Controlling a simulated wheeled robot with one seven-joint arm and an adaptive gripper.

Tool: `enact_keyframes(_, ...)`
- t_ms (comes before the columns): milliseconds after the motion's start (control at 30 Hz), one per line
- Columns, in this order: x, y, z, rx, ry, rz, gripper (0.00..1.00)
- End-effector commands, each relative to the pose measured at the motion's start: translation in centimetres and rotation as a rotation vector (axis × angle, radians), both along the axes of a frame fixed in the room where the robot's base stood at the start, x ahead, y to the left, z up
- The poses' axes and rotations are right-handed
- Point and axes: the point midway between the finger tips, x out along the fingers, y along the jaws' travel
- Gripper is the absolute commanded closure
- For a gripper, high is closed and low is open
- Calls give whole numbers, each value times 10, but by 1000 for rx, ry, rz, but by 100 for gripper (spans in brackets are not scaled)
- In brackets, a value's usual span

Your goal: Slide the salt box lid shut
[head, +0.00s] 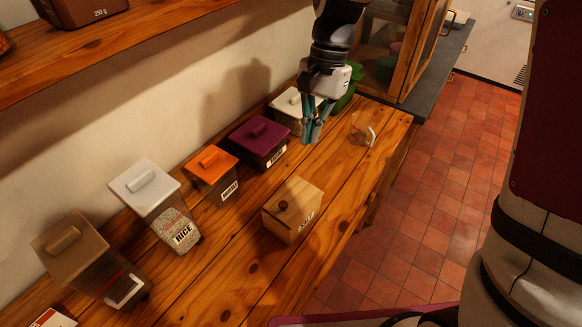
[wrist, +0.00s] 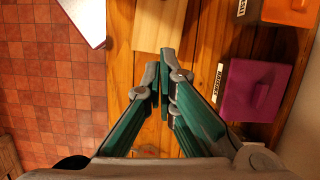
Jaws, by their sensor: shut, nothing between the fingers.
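The salt box (head: 304,232), a small pale wooden box with a label on its front, stands on the pine shelf right of the middle in the head view. I cannot tell how far the lid is slid. In the wrist view the pale wooden box (wrist: 160,24) shows at the top edge, partly cut off, its knob out of sight. My gripper (head: 311,139) is shut and empty, above the shelf and behind the box, apart from it. Its fingertips (wrist: 165,72) point toward the box in the wrist view.
A row of lidded containers stands along the wall: brown (head: 70,250), white rice (head: 148,188), orange (head: 210,165), purple (head: 259,138) and white (head: 291,104). A small clear bag-like item (head: 362,130) lies near the right edge. Bare wood surrounds the salt box.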

Motion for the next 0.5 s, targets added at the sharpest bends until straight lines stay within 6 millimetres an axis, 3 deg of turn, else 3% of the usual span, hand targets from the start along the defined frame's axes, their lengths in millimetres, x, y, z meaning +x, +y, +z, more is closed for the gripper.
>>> enact_keyframes(167, -5, 3, -16, 0, 5, 0, 100)
enact_keyframes(500, -21, 12, -78, -1, 7, 0, 100)
